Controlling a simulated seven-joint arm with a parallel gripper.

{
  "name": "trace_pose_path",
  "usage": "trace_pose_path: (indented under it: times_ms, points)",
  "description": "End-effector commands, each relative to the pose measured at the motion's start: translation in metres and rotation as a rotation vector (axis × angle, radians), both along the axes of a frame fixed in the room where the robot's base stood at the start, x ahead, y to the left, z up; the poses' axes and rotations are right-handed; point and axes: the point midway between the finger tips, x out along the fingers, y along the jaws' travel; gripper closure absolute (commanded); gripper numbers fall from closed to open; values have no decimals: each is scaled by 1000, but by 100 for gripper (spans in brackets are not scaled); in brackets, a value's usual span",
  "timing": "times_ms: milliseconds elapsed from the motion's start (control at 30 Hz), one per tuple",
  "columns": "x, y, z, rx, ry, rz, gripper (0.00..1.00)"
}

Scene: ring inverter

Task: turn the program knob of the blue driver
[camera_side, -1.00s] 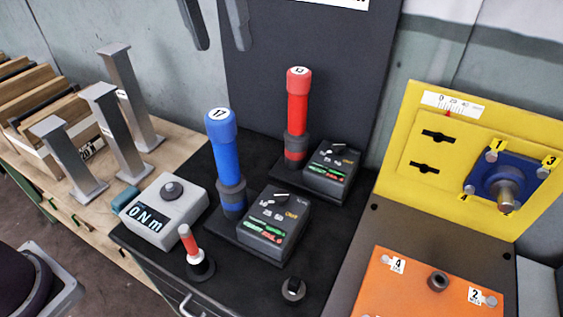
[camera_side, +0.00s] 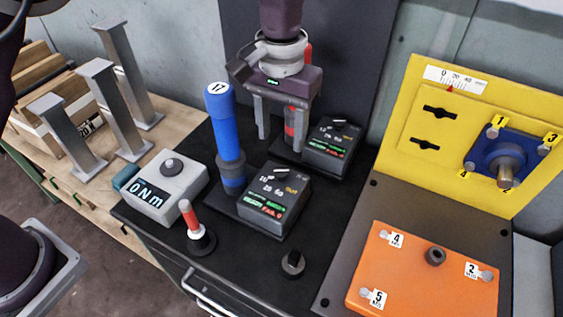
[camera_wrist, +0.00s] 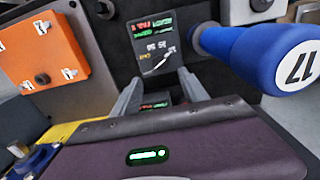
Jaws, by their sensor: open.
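The blue driver (camera_side: 226,135), marked 17, stands upright in its dock. Its black program box (camera_side: 274,203) is beside it, with lit green and red labels and a dial with a pale pointer, the program knob (camera_side: 280,174). In the wrist view the knob (camera_wrist: 158,64) shows just beyond the fingertips, and the blue driver (camera_wrist: 250,50) is at the right. My gripper (camera_side: 284,140) points down, open and empty, behind the blue driver's box and in front of the red driver (camera_side: 308,52), mostly hiding it. The gripper fingers (camera_wrist: 157,85) also show in the wrist view.
The red driver's program box (camera_side: 333,147) is close to the right of my gripper. A grey meter box (camera_side: 165,190), a red-and-white handle (camera_side: 188,215) and a small black knob (camera_side: 293,264) are on the bench. An orange plate (camera_side: 420,280) lies at right.

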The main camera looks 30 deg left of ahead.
Motion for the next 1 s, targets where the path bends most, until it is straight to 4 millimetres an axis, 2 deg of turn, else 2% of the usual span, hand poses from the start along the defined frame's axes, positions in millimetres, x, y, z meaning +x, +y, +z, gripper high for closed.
trace_pose_path:
  times_ms: [33, 400, 533, 733, 767, 1000]
  points:
    - [-1, 1, -14, 4, 6, 0, 48]
    - [-1, 0, -79, 2, 3, 0, 48]
    - [0, 0, -88, 1, 0, -1, 48]
    - [0, 0, -88, 0, 0, -1, 48]
    - [0, 0, -88, 0, 0, -1, 50]
    - [0, 0, -88, 0, 0, -1, 97]
